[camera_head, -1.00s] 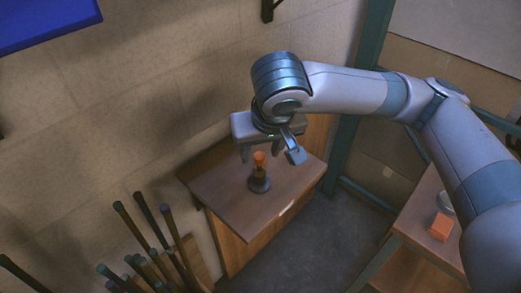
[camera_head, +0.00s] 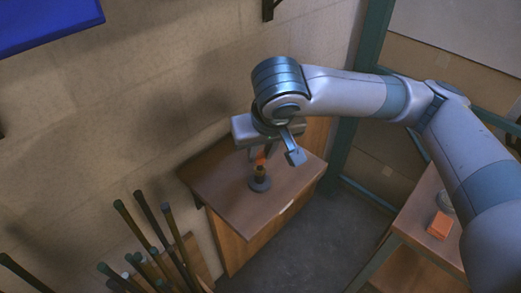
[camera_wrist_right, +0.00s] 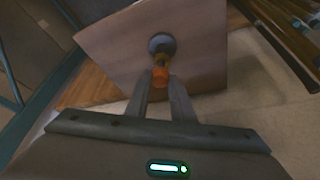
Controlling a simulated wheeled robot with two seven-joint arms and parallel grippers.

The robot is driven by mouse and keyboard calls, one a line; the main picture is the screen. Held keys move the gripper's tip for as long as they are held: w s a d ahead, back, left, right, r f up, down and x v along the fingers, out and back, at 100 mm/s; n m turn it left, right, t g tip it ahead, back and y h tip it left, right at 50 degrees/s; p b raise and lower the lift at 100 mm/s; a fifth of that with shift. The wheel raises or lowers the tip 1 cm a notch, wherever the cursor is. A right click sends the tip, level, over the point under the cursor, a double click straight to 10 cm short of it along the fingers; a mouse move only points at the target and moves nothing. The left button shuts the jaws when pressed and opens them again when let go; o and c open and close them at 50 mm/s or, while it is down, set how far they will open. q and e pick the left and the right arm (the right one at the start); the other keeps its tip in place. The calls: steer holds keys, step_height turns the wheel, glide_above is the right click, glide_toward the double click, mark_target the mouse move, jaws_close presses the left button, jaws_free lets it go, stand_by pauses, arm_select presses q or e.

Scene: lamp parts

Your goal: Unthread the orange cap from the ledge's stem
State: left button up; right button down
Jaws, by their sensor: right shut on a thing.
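The orange cap (camera_head: 261,160) sits at the top of a short upright stem (camera_head: 260,173) with a dark round base (camera_head: 260,185) on the wooden ledge (camera_head: 235,208). In the right wrist view the cap (camera_wrist_right: 160,74) shows between my fingertips, with the amber-brown stem (camera_wrist_right: 160,58) and grey base (camera_wrist_right: 161,43) beyond it. My right gripper (camera_head: 259,154) is over the ledge, shut on the cap from above. The fingers partly hide the cap, and its threads cannot be seen. My left gripper is not in view.
A wall stands close behind the ledge. Several dark rods (camera_head: 150,240) stick up at the lower left. An orange block (camera_head: 439,225) lies on another wooden table (camera_head: 405,222) at the right. A teal post (camera_head: 352,110) rises right of the ledge.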

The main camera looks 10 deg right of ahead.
steer(key=n, duration=0.1)
steer(key=n+y+p, duration=0.1)
steer(key=n, duration=0.1)
steer(key=shift+d+r+n+g+p, duration=0.15)
steer(key=shift+d+n+g+p, duration=0.05)
steer(key=shift+n+g+p, duration=0.1)
steer(key=shift+w+n+g+y+p, duration=0.15)
steer(key=shift+n+y+p, duration=0.25)
steer(key=shift+n, duration=0.4)
steer(key=shift+s+n+g+y+p, duration=0.15)
steer(key=shift+n+y+p, duration=0.2)
steer(key=shift+n, duration=0.45)
steer(key=shift+w, duration=0.1)
steer(key=shift+n+p, duration=0.5)
steer(key=shift+p, duration=0.1)
steer(key=shift+w+d+r+n+g+y+p, duration=0.1)
steer(key=shift+n+g+y+p, duration=0.2)
steer(key=shift+n+p, duration=0.5)
steer(key=shift+w+n+g+y+p, duration=0.1)
steer(key=shift+n+g+y+p, duration=0.15)
steer(key=shift+n+p, duration=0.55)
steer(key=shift+n+g+p, duration=0.45)
steer(key=shift+n+p, duration=0.45)
steer(key=shift+n, duration=0.4)
